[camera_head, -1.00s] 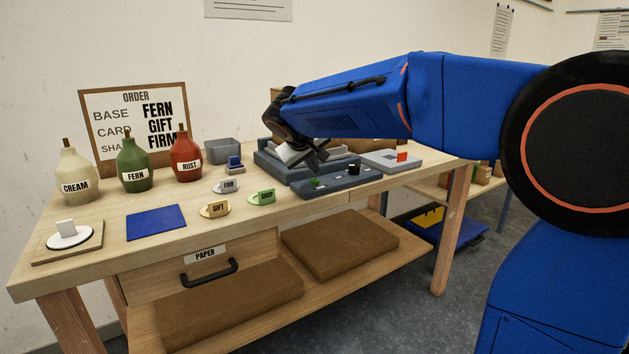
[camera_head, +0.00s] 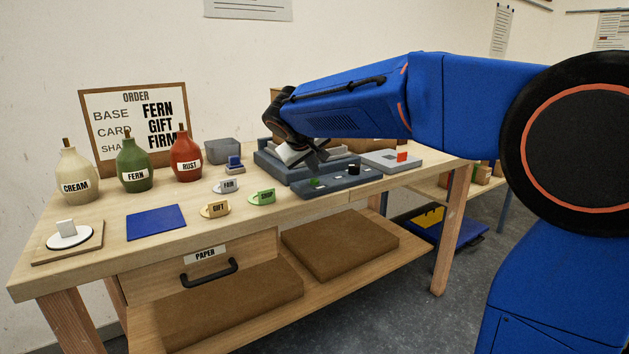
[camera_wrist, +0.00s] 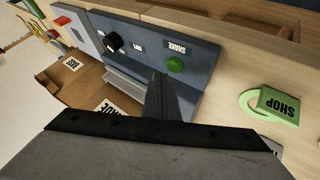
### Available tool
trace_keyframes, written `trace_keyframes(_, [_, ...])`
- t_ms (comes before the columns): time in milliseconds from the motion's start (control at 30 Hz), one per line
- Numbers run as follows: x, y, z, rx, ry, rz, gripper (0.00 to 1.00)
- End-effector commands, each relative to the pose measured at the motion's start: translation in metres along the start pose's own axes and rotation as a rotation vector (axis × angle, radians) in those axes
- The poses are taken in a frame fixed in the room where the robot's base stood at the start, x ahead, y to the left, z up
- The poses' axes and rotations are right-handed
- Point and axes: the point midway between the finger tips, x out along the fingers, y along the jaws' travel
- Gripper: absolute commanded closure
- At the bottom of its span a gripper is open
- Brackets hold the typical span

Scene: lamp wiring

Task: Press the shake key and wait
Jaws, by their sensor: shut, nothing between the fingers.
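The green shake key (camera_head: 315,182) sits on a dark grey control panel (camera_head: 350,182) on the workbench. In the wrist view the round green key (camera_wrist: 175,64) lies beside the printed SHAKE label (camera_wrist: 178,48). My gripper (camera_head: 318,158) is shut and empty above the panel. In the wrist view its dark fingertips (camera_wrist: 163,82) point at the panel close to the key. I cannot tell whether they touch it.
A green SHOP card holder (camera_head: 262,197) and a GIFT holder (camera_head: 215,209) stand left of the panel. A grey box with a red switch (camera_head: 402,157) is at right. Cream, fern and rust bottles (camera_head: 186,160) stand at the back left. A blue mat (camera_head: 156,222) lies in front.

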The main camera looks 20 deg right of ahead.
Motion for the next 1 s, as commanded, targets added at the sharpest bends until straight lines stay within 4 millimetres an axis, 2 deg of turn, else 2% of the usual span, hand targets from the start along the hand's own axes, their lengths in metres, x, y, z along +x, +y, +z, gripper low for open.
trace_keyframes(1000, [0.0057, -0.0042, 0.0042, 0.000, 0.000, 0.000, 1.00])
